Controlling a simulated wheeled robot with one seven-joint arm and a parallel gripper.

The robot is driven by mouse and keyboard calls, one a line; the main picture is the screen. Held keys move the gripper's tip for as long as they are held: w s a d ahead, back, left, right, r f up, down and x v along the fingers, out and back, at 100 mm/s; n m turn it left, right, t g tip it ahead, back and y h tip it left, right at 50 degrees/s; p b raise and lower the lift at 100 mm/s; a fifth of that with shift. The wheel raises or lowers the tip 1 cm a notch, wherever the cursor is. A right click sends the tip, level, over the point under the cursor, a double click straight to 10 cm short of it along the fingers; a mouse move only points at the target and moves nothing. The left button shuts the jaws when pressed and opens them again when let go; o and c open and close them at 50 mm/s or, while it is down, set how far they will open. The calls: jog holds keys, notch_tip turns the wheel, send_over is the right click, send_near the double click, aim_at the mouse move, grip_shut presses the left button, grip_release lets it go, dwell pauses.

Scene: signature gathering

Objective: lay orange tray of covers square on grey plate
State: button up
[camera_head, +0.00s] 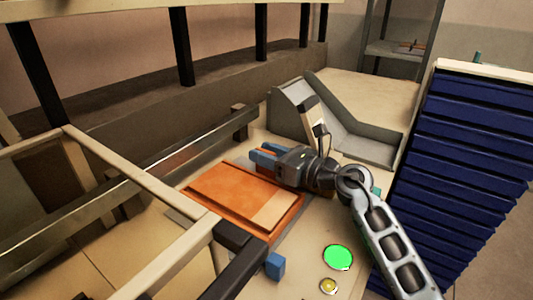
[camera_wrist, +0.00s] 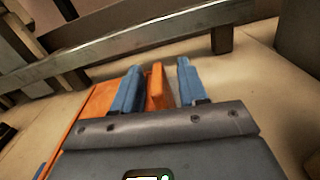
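The orange tray (camera_head: 287,217) lies low on the pale bench top in the head view, with a flat orange-brown cover (camera_head: 232,188) in it and a lighter tan strip at its right. A narrow grey margin, seemingly the grey plate (camera_head: 292,228), shows beside the tray; the rest is hidden. My gripper (camera_head: 262,155) is at the tray's far right edge. In the wrist view its two blue fingers (camera_wrist: 157,82) stand apart on either side of an upright orange piece (camera_wrist: 157,88) at the tray's edge. Gaps show on both sides of this piece.
A metal rail (camera_head: 150,165) runs behind the tray. A grey sloped bin (camera_head: 345,135) stands behind my gripper, and a blue ribbed stack (camera_head: 460,150) at right. A blue block (camera_head: 275,265), a green disc (camera_head: 338,257) and a yellow button (camera_head: 328,286) are in front.

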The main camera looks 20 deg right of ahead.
jog(key=shift+r, duration=0.25)
jog(key=b+v, duration=0.2)
jog(key=v, duration=1)
